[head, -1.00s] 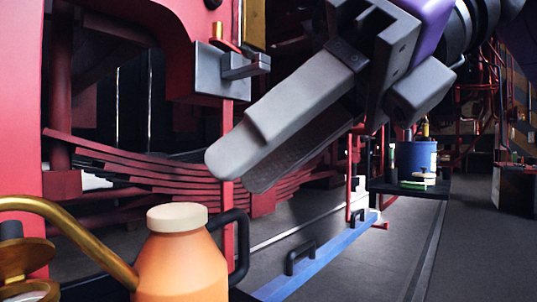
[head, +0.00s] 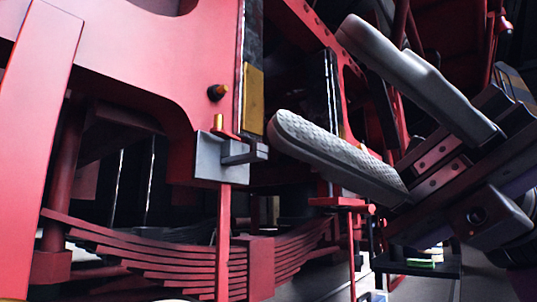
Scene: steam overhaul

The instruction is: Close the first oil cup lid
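My gripper (head: 312,78) is at the upper right in the head view. Its two grey fingers are spread wide apart and empty, pointing up and left. One inner finger face shows a textured pad. I cannot make out an oil cup lid for certain. A grey block with a lever and a small brass pin (head: 221,158) is on the red frame, left of the lower fingertip in the picture. I cannot tell whether it belongs to an oil cup. The orange can and the brass cup-like part at lower left are out of view, except perhaps a pale sliver at the bottom edge.
A red leaf spring (head: 150,262) spans the lower left, under the large red frame (head: 150,60). A red upright (head: 38,100) stands close at the far left. A dark side table (head: 425,268) with small items is at lower right, partly behind my arm.

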